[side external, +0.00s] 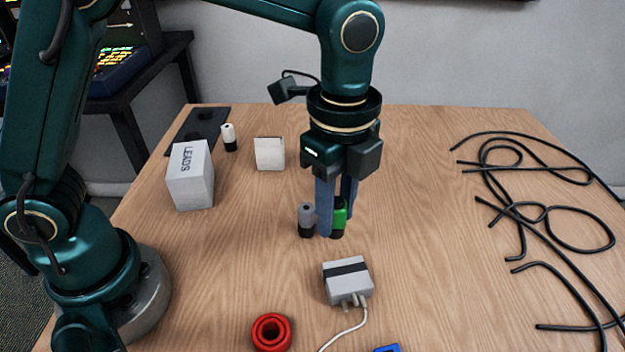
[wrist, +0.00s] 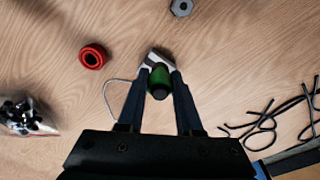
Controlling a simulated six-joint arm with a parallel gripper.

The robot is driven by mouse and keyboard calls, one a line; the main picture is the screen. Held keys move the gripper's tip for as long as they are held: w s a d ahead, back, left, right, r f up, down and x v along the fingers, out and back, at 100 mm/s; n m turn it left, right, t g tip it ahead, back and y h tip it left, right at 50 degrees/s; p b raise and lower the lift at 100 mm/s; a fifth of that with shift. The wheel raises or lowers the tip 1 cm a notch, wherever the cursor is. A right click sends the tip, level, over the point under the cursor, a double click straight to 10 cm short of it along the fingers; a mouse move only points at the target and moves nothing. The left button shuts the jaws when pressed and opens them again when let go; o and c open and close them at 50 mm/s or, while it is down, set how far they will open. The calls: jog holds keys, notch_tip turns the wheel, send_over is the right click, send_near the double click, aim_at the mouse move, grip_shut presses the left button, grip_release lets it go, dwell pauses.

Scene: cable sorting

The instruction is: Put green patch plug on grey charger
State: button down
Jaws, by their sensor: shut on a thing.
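The green patch plug (side external: 340,215) has a green body and a dark end. My gripper (side external: 331,232) is shut on it, with a finger on either side. The plug is low over the table; I cannot tell whether it touches the wood. The plug (wrist: 160,76) also shows between the fingers in the wrist view. The grey charger (side external: 347,284) is a light grey block with a black band and a cable, in front of the gripper in the side view. In the wrist view the charger (wrist: 151,60) is partly hidden behind the plug and fingers.
A grey plug (side external: 306,216) stands close left of my gripper. A red ring (side external: 271,332) lies near the front. A LEADS box (side external: 190,176), a white block (side external: 269,154) and a white plug (side external: 229,137) stand farther back. Black cables (side external: 550,215) spread over the right side.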

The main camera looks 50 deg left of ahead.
jog(key=d, duration=0.1)
jog(key=d+f, duration=0.2)
jog(key=shift+s+d, duration=0.1)
jog(key=shift+s, duration=0.15)
jog(key=shift+f, duration=2)
jog(key=shift+f, duration=0.15)
jog(key=c, duration=0.6)
grip_release()
